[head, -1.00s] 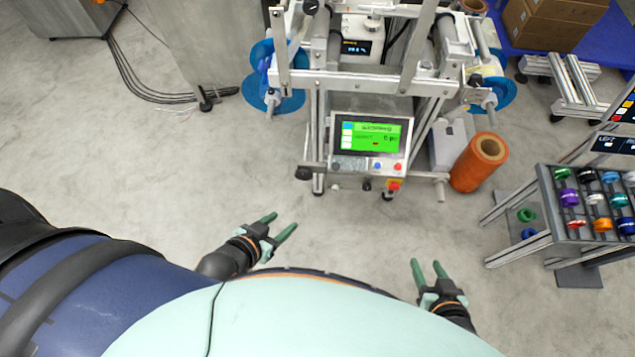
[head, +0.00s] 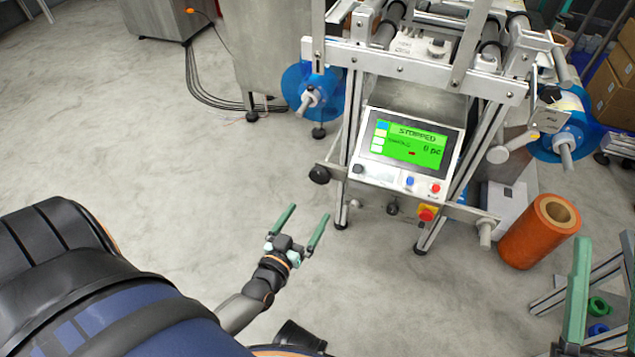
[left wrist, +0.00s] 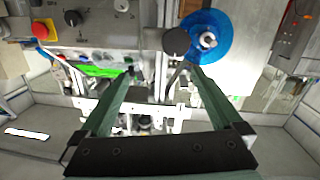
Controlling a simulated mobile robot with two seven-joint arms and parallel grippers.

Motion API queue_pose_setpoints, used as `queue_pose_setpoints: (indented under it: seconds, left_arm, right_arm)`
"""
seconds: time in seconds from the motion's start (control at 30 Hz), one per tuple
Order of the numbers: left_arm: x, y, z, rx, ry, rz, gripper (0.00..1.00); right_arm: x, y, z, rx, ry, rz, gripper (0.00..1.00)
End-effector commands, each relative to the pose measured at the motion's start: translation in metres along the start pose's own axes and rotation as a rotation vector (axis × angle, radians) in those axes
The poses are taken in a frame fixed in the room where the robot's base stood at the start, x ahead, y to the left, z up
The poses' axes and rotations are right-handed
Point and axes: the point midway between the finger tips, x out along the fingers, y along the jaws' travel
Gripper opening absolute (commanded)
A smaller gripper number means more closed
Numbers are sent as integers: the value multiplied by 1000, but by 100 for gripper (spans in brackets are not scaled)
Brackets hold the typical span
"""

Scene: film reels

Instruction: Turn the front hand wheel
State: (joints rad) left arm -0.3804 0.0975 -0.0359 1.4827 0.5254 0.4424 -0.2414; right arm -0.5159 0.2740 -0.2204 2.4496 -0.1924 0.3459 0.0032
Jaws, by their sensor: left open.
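The machine (head: 415,72) stands ahead with a lit green screen reading STOPPED. A round black knob (head: 319,174), which looks like the front hand wheel, sits at the left end of its front bar. In the left wrist view the black knob (left wrist: 176,41) shows just beyond the fingertips, apart from them. My left gripper (head: 308,213) is open and empty, below and slightly left of the knob in the head view; its spread fingers also show in the left wrist view (left wrist: 161,72). My right gripper (head: 605,237) is at the right edge, fingers apart, partly cut off.
A red emergency button (head: 427,213) sits under the control panel. Blue reels (head: 315,88) hang at the machine's sides. An orange roll (head: 540,232) stands on the floor at right, near a rack (head: 560,300). The floor in front of the machine is clear.

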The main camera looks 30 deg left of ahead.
Motion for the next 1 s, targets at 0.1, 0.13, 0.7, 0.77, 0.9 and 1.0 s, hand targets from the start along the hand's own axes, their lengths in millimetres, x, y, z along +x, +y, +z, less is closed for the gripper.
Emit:
queue_pose_setpoints:
  seconds: [0.1,0.13,0.7,0.77,0.9,1.0]
  left_arm:
    - [7,-16,18,-9,49,-46,100]
    - [8,-19,19,-10,57,-53,100]
    - [89,-30,13,-15,82,-72,100]
    - [100,-31,12,-13,82,-72,100]
    - [120,-32,10,-13,80,-72,100]
    - [128,-33,9,-12,78,-72,100]
  right_arm:
    - [-10,-6,-13,-24,104,-10,50]
    - [-10,-7,-16,-28,120,-11,50]
    - [-25,-17,-6,0,155,-21,50]
    - [-28,-19,-3,7,153,-22,50]
    - [-31,-21,2,20,149,-24,50]
    - [-33,-22,5,25,147,-25,50]
